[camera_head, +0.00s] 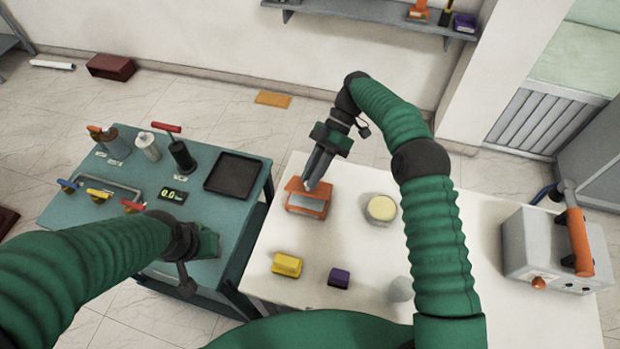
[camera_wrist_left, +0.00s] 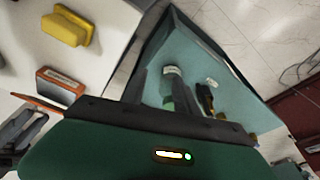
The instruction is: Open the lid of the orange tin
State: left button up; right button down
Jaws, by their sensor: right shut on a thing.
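The orange tin (camera_head: 308,205) stands on the white table. Its orange lid (camera_head: 294,186) is tilted up at the back edge, and a grey inside surface shows. In the left wrist view the tin (camera_wrist_left: 60,86) appears with the lid (camera_wrist_left: 38,103) standing out from its body. My right gripper (camera_head: 309,186) reaches down from behind and is shut on the lid. Its dark fingers also show in the left wrist view (camera_wrist_left: 22,130). My left gripper (camera_head: 207,244) is over the near right part of the teal table, away from the tin; its fingertips are not clear.
A yellow block (camera_head: 287,264), a purple block (camera_head: 339,278) and a round cream-topped container (camera_head: 381,209) stand around the tin. A grey box with an orange handle (camera_head: 555,250) is at the right. The teal table holds a black tray (camera_head: 233,175) and several levers.

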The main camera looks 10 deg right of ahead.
aim_at(296, 203)
pick_arm(q)
jog(key=shift+f+b, duration=0.3)
jog(key=shift+f, duration=0.2)
